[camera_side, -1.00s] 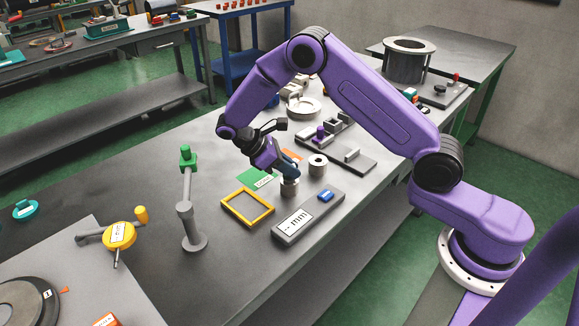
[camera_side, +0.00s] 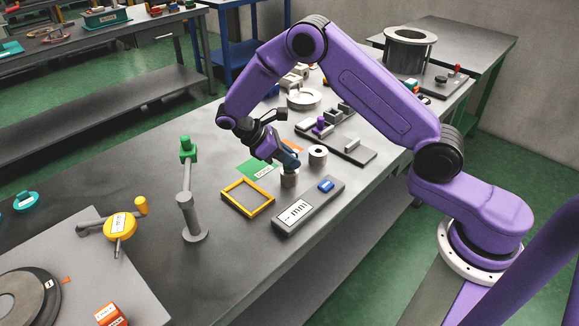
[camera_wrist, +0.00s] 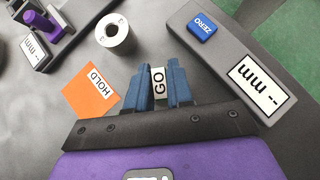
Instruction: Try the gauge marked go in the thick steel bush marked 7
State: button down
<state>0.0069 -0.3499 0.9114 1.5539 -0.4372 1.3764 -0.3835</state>
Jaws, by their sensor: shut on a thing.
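My gripper (camera_side: 288,163) is shut on the gauge marked GO. Its white GO label (camera_wrist: 159,80) shows between the two blue fingers (camera_wrist: 160,88) in the wrist view. In the side view a short grey steel cylinder (camera_side: 289,181) is directly below the fingertips. I cannot tell whether it is the gauge's body or a bush under it. A thick-walled steel bush (camera_side: 317,153) stands upright just beyond, its bore open at the top. It also shows at the upper left of the wrist view (camera_wrist: 102,36). No number is legible on it.
A grey readout box (camera_side: 308,207) with a blue ZERO button lies close right of the gripper. An orange HOLD card (camera_wrist: 90,92), a green card (camera_side: 254,169) and a yellow frame (camera_side: 263,209) lie nearby. A grey stand (camera_side: 192,205) rises at left. A measuring fixture (camera_side: 352,150) is behind.

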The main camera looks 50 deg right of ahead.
jog(key=shift+r, duration=0.2)
jog(key=shift+r, duration=3.45)
jog(key=shift+r, duration=0.1)
